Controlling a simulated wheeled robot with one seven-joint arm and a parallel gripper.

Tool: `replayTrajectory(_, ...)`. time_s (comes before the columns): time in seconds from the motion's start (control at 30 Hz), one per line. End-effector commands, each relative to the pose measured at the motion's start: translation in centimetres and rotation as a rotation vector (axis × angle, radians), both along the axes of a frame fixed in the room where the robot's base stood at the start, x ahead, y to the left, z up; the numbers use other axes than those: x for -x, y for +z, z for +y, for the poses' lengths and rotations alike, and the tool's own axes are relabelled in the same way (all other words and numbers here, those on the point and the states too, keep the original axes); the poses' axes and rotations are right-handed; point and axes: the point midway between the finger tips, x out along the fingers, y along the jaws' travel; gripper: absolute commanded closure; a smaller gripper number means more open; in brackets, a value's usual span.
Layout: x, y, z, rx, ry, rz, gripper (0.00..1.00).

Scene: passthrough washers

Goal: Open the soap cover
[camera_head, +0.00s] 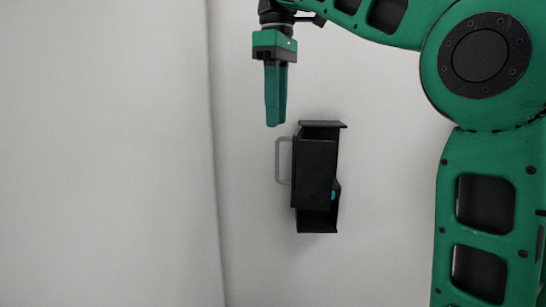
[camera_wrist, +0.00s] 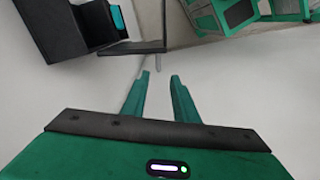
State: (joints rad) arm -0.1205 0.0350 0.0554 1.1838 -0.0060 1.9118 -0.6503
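The black soap box (camera_head: 317,218) is at the middle of the head view, with a dark front panel (camera_head: 314,172) that looks like its cover. A grey loop handle (camera_head: 278,160) sticks out from the panel's left side. A small teal patch shows at its lower right. My gripper (camera_head: 275,124) points down, above and slightly left of the handle, apart from it. In the wrist view the box (camera_wrist: 60,28) is at the upper left. There my gripper (camera_wrist: 160,76) has its two fingers apart with nothing held. A small grey tip shows just beyond the fingertips, perhaps the handle.
A plain white surface (camera_head: 375,230) surrounds the box, and a vertical edge or crease (camera_head: 213,150) runs down it to the left. My green arm fills the right side of the head view. The space left of the handle is clear.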

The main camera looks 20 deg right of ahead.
Motion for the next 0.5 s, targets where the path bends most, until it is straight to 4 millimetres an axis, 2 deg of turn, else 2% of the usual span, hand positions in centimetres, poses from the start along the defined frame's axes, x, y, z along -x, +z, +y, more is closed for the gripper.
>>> replayTrajectory(0.17, 0.0, -1.2, -0.6, 0.000, -0.010, 0.001, 0.73)
replayTrajectory(0.5, 0.1, -6.9, -1.3, 0.001, -0.020, 0.004, 0.73)
